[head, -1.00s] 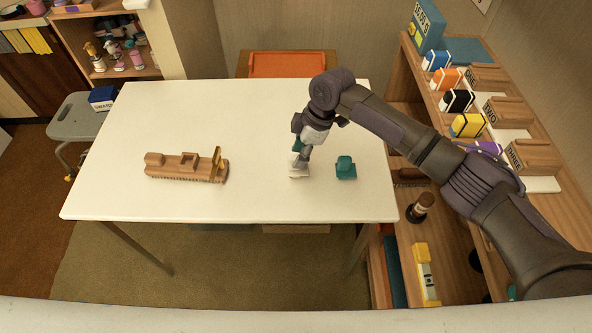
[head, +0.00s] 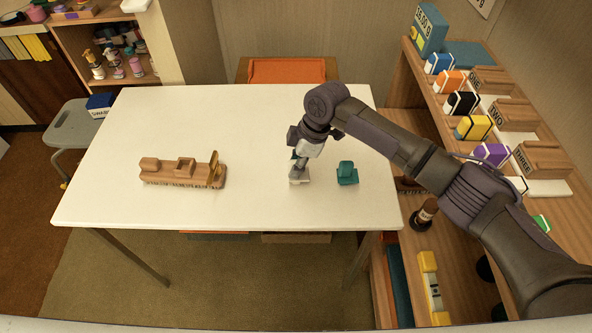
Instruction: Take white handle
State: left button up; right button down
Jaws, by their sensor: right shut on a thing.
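A white handle (head: 297,179) is on the white table (head: 130,112), right of its middle. My right gripper (head: 299,168) points down over it and is shut on it. The fingers and part of the handle hide each other, and I cannot tell whether it touches the table. A teal handle piece (head: 347,174) stands just to the right, apart from the gripper. My left gripper is not in view.
A wooden block holder (head: 182,174) with a yellowish upright piece lies on the table's left. A shelf (head: 445,100) with coloured blocks and wooden holders stands at the right. The table's middle and back are clear.

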jog(key=shift+r+p, duration=3.95)
jog(key=shift+r, duration=0.1)
